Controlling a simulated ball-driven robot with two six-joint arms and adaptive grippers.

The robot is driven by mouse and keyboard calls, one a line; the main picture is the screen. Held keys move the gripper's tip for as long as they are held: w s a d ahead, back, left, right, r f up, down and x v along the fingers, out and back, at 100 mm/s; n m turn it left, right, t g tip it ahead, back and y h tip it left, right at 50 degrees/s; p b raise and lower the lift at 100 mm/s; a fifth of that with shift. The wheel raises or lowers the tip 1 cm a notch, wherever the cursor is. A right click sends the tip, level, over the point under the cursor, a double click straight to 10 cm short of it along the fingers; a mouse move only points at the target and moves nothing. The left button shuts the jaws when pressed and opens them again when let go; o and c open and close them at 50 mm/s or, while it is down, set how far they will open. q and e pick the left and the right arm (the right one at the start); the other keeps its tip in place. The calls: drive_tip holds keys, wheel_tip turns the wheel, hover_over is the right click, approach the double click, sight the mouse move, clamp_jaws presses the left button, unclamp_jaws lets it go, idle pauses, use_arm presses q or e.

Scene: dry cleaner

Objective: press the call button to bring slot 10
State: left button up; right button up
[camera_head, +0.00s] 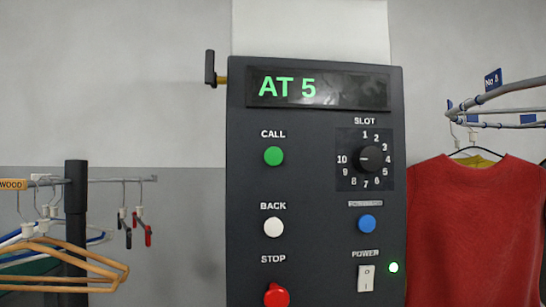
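A dark control panel (315,210) stands upright in the middle. Its display (318,90) reads "AT 5" in green. The green CALL button (273,156) is at the upper left of the panel. The SLOT dial (371,158) is to its right, ringed by numbers 1 to 10. A small light mark on the knob seems to be on its left side, toward 10, but it is too small to be sure. Neither of my grippers is in view.
Below are the white BACK button (273,227), blue button (367,224), red STOP button (276,295) and white POWER switch (365,278) beside a lit green lamp (393,267). A black handle (210,68) juts out left. Hangers (80,262) hang left; a red sweater (475,230) hangs right.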

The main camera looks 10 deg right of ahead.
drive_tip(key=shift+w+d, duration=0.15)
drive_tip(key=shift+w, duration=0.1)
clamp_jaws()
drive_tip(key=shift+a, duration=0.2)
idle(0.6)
